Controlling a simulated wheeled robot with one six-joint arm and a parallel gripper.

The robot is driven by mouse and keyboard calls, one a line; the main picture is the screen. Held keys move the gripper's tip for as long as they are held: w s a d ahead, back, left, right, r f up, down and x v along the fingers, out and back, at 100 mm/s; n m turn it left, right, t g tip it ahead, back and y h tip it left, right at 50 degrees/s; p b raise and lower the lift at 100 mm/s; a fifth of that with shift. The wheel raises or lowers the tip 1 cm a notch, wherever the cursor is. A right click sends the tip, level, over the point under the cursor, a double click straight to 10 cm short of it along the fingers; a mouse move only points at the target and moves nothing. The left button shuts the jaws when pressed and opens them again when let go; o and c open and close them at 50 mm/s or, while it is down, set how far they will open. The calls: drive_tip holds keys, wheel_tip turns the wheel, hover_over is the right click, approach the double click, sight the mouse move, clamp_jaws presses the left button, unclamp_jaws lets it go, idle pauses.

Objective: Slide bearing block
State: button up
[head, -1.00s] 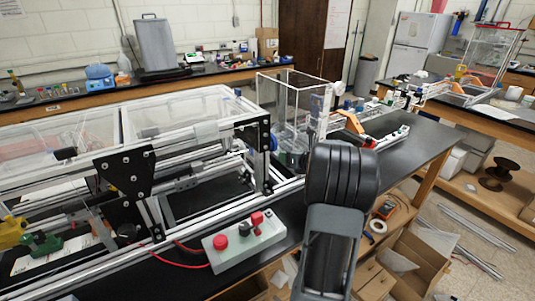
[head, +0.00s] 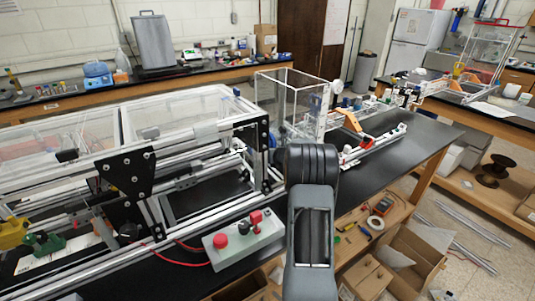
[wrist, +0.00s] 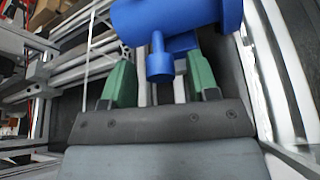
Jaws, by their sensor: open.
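In the wrist view my gripper (wrist: 161,78) is open, with its two green fingers apart. A blue part (wrist: 185,15) with a short round knob lies just past the fingertips. The knob shows between the fingers, with a gap on each side; I cannot tell its depth. The blue part may be the bearing block, but I cannot be sure. In the head view a blue spot (head: 272,141) shows at the right end of the extrusion frame (head: 215,215). My arm stands in front of the bench there and hides my gripper.
A control box (head: 243,240) with red buttons sits at the bench's front edge. A black plate (head: 128,176) and a clear enclosure (head: 290,98) stand around the frame. The black bench top (head: 410,150) is clear at the right. Metal rails (wrist: 290,85) run close beside my gripper.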

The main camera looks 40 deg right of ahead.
drive_tip(key=shift+c, duration=0.5)
clamp_jaws()
drive_tip(key=shift+s, duration=0.1)
drive_tip(key=shift+s+f+b, duration=0.15)
drive_tip(key=shift+b, duration=0.35)
drive_tip(key=shift+s, duration=0.1)
drive_tip(key=shift+o, duration=0.5)
unclamp_jaws()
